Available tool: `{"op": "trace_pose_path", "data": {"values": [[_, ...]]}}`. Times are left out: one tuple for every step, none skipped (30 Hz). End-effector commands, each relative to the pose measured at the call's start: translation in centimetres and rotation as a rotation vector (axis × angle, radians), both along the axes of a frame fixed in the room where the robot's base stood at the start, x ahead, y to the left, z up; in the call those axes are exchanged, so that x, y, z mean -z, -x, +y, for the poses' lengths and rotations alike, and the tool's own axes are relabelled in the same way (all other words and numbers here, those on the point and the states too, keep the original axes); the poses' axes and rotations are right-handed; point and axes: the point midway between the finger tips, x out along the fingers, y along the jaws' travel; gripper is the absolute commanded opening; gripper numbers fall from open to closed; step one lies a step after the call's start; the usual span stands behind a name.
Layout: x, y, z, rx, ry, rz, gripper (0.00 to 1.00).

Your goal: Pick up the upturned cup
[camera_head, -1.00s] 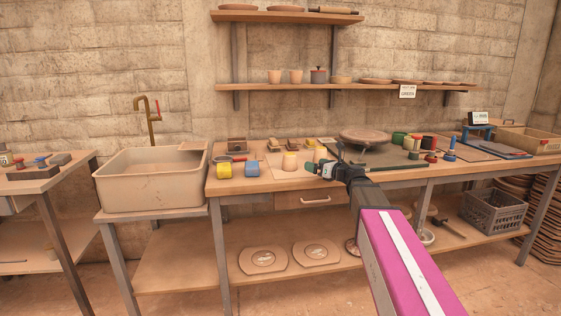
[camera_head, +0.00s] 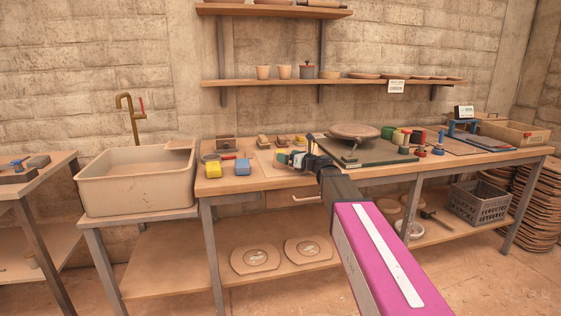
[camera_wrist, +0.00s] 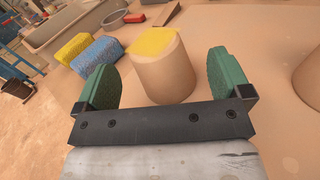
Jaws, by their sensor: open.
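The upturned cup (camera_wrist: 163,72) stands base up on the workbench in the wrist view, clay-coloured with a yellow patch on its top. My gripper (camera_wrist: 167,84) is open, its green-padded fingers on either side of the near part of the cup, with a gap at the left. In the head view my gripper (camera_head: 288,159) is low over the bench and hides the cup.
A yellow sponge (camera_wrist: 87,45) and a blue sponge (camera_wrist: 98,58) lie left of the cup. Another clay-coloured object (camera_wrist: 309,77) stands at the right edge of the wrist view. In the head view, a turntable (camera_head: 354,132) is behind and right of my gripper.

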Motion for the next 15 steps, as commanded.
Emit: {"op": "trace_pose_path", "data": {"values": [[0.0, -0.5, 0.6, -0.001, 0.0, 0.0, 0.96], [0.0, -0.8, 0.9, -0.002, 0.0, 0.0, 0.96], [0.0, -1.2, 1.4, -0.002, 0.0, 0.0, 0.96], [0.0, -1.4, 1.8, -0.001, 0.0, 0.0, 0.96], [0.0, -1.7, 2.2, -0.001, 0.0, 0.0, 0.96], [0.0, -2.1, 2.6, -0.001, 0.0, 0.0, 0.96], [0.0, -2.3, 2.9, -0.001, 0.0, 0.0, 0.96], [0.0, -2.4, 3.1, -0.001, 0.0, 0.0, 0.96], [0.0, -2.6, 3.3, -0.001, 0.0, 0.0, 0.96], [0.0, -2.6, 3.4, -0.001, 0.0, 0.0, 0.96], [0.0, -2.6, 3.4, 0.0, 0.0, 0.0, 0.96], [0.0, -2.6, 3.5, 0.0, 0.0, 0.0, 0.96], [0.0, -2.6, 3.4, 0.0, 0.0, 0.0, 0.96], [0.0, -2.6, 3.4, 0.0, 0.0, 0.0, 0.96], [0.0, -2.6, 3.4, 0.0, 0.0, 0.0, 0.96]]}}
